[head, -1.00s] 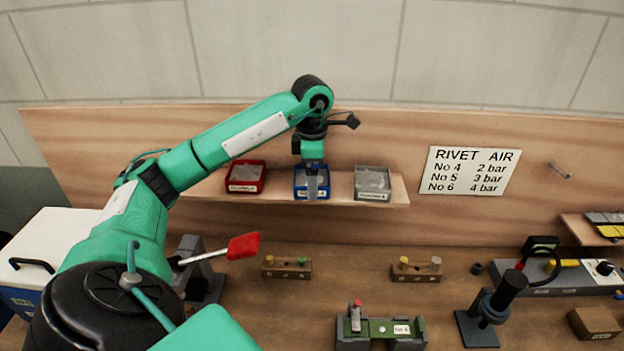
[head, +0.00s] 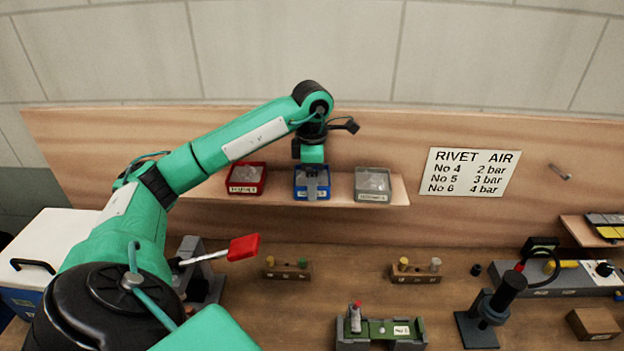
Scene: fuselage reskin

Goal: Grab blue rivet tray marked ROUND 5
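The blue tray (head: 300,191) stands on the wooden shelf between a red tray (head: 247,178) and a grey tray (head: 372,184). Its front label is partly covered and too small to read. My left gripper (head: 312,187) points down at the blue tray, its fingers overlapping the tray's middle and front. I cannot tell whether the fingers are apart or closed on the tray wall. My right gripper is not in view.
The shelf (head: 398,191) is fixed to a wooden back panel with a RIVET AIR sign (head: 469,171). Below on the bench are rivet blocks (head: 416,273), a red-handled lever tool (head: 243,248), a green fixture (head: 385,331) and a black press (head: 492,309). Bench space between them is clear.

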